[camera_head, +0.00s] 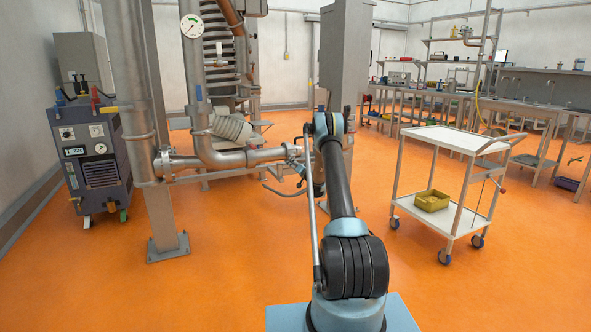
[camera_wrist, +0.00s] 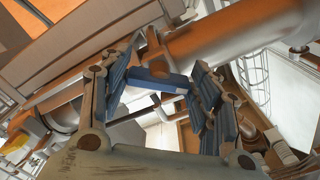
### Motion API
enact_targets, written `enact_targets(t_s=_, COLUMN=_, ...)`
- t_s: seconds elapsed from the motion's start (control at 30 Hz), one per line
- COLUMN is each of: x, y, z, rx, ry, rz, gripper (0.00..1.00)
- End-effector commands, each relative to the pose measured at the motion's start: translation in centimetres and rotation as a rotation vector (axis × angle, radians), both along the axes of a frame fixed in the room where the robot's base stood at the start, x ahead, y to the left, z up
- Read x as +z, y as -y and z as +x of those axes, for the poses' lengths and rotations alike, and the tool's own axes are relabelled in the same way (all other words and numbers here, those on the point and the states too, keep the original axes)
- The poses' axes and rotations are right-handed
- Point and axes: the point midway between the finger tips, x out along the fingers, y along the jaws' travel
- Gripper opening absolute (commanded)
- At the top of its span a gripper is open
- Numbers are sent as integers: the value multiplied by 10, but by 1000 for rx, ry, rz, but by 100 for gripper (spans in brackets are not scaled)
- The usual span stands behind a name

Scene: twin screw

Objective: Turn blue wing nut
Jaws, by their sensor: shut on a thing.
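The blue wing nut (camera_wrist: 157,80) shows in the wrist view as a flat blue bar between my fingers, in front of a metal pipe. My gripper (camera_wrist: 162,72) has its two ridged, blue-grey fingers on either side of the wing nut and is shut on it. The far side of the wing nut and the screw under it are hidden. In the head view my arm reaches forward to the pipework, and the gripper and wing nut are too small and partly covered by the arm to make out clearly.
A horizontal steel pipe (camera_head: 255,157) meets a tall column apparatus at the left. A blue pump cabinet (camera_head: 92,160) stands far left. A white trolley (camera_head: 462,140) with a yellow bin (camera_head: 432,200) stands at the right. The orange floor between is clear.

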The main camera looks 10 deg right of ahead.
Motion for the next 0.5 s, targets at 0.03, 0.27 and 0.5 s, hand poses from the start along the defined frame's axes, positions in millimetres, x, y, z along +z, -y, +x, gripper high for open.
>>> enact_targets(t_s=0.03, x=-1, y=-1, z=0, rx=1, ry=0, rz=-1, gripper=33)
enact_targets(t_s=0.27, x=-1, y=0, z=0, rx=0, ry=0, rz=0, gripper=77)
enact_targets(t_s=0.5, x=0, y=0, z=0, rx=0, ry=0, rz=0, gripper=77)
